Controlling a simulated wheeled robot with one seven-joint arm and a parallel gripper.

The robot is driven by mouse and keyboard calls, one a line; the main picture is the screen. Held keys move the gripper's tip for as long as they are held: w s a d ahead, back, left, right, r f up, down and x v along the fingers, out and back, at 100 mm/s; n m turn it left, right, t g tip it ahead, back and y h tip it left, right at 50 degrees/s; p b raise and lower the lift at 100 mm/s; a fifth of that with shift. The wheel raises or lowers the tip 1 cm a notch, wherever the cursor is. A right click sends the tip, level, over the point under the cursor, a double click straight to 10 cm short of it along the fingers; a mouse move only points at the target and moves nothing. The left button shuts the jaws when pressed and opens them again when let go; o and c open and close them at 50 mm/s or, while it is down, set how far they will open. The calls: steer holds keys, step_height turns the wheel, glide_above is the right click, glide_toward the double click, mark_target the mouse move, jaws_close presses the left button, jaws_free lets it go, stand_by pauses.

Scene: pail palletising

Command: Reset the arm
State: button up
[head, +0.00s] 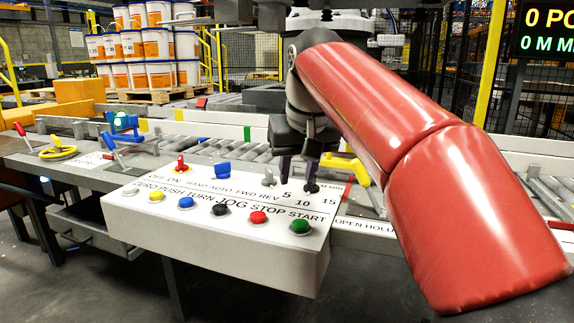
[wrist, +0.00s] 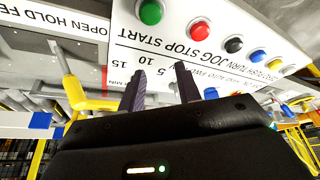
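My arm, in a red padded cover, reaches from the right of the head view down to the control box. My gripper (head: 297,172) points down just above the back right part of the white control box (head: 230,250), near the grey and black selector knobs. In the wrist view its two dark fingers (wrist: 160,90) stand apart, with printed panel surface showing between them and no object held. I cannot tell whether a fingertip touches a knob.
The box carries a row of buttons, among them a black one (head: 221,210) and a green one (head: 300,226), plus a red switch (head: 181,164) and a blue switch (head: 222,169). A yellow handle (head: 346,166) stands close right of my gripper. A roller conveyor (head: 215,147) runs behind; stacked pails (head: 157,44) stand back left.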

steer(key=shift+m, duration=0.4)
steer(key=s+d+f, duration=0.2)
steer(key=s+d, duration=0.1)
steer(key=s+d+f, duration=0.1)
steer(key=shift+s+d, duration=0.25)
steer(key=shift+d, duration=0.15)
steer(key=s+d+f+m, duration=0.1)
steer(key=s+d+f, duration=0.3)
steer(key=s+f, duration=0.5)
steer(key=s+d+f+m+t+h, duration=0.1)
steer(key=s+d+f, duration=0.3)
steer(key=s+f, duration=0.5)
step_height(320, 180, down, 2)
steer(key=shift+d+f, duration=0.2)
steer(key=shift+d, duration=0.05)
